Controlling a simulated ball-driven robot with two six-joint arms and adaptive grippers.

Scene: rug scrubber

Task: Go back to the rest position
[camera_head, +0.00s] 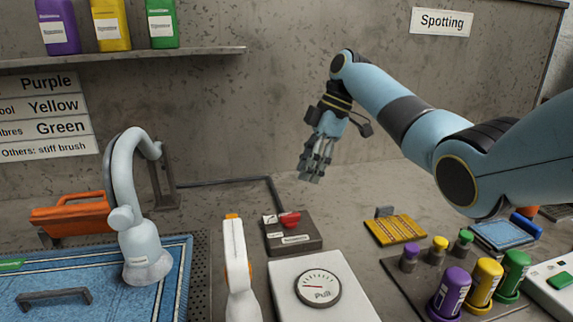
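My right arm comes in from the right edge, light blue with dark joints. Its gripper (312,176) hangs in the air in front of the grey back wall, fingers pointing down, above the back of the worktop. Nothing shows between its fingers. They sit close together at this angle, and I cannot tell whether they are open or shut. My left arm and gripper are not in view.
A pale curved pipe with a nozzle (146,262) stands over the blue rug (100,300) at left. A red-knobbed box (292,234), a dial gauge (318,288), a yellow brush-like block (396,230) and coloured bottles (484,283) stand below my arm.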

